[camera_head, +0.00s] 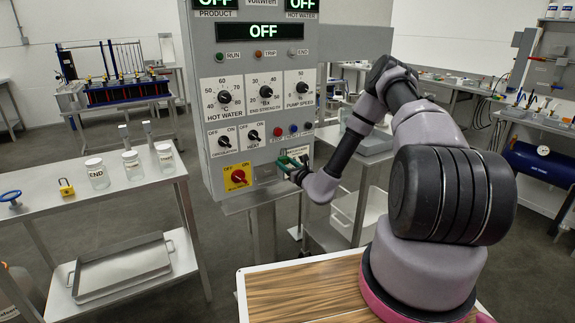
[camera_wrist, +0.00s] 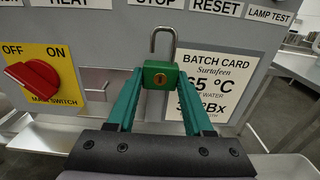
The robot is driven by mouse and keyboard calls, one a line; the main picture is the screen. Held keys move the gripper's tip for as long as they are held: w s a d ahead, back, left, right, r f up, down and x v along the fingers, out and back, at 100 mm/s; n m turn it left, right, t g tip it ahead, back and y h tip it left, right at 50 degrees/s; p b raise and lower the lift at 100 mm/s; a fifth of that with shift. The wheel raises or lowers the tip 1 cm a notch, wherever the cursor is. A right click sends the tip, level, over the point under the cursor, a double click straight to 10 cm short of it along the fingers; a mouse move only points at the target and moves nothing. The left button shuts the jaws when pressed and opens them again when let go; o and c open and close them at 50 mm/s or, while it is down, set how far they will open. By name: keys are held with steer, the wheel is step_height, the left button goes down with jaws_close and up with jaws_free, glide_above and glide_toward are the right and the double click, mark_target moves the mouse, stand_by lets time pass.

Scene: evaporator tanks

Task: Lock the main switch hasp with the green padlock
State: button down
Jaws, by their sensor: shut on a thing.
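My gripper (camera_head: 293,163) has green fingers and is shut on the green padlock (camera_wrist: 160,76), which I hold upright before the panel. The padlock's keyhole faces the wrist camera. Its steel shackle points up; the left leg seems to end free above the body, so it looks open. The main switch is a red knob (camera_wrist: 33,78) on a yellow plate marked OFF and ON, left of the padlock. It also shows in the head view (camera_head: 237,177), left of my gripper. Its handle slants toward the OFF side. I cannot clearly make out the hasp.
A batch card (camera_wrist: 217,85) is on the panel behind the padlock's right side. The grey control panel (camera_head: 258,145) carries knobs and OFF displays.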

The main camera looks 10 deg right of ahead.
steer(key=shift+a+f, duration=0.15)
steer(key=shift+f, duration=0.1)
stand_by(0.3)
steer(key=shift+s+a+f, duration=0.1)
steer(key=shift+a+f, duration=0.25)
steer(key=shift+f, duration=0.4)
steer(key=shift+s+a+f, duration=0.1)
steer(key=shift+a+f, duration=0.25)
steer(key=shift+f, duration=0.35)
steer(key=shift+s+a+f, duration=0.1)
steer(key=shift+a+f, duration=0.25)
steer(key=shift+f, duration=0.4)
steer(key=shift+s+a, duration=0.1)
steer(key=shift+a, duration=0.3)
steer(key=shift+s+a, duration=0.2)
steer(key=shift+a, duration=0.35)
steer(key=shift+s+a, duration=0.15)
steer(key=shift+a, duration=0.35)
steer(key=shift+s+a, duration=0.1)
steer(key=shift+a, duration=0.25)
steer(key=shift+s+a, duration=0.25)
steer(key=shift+a, duration=0.45)
steer(key=shift+f, duration=0.15)
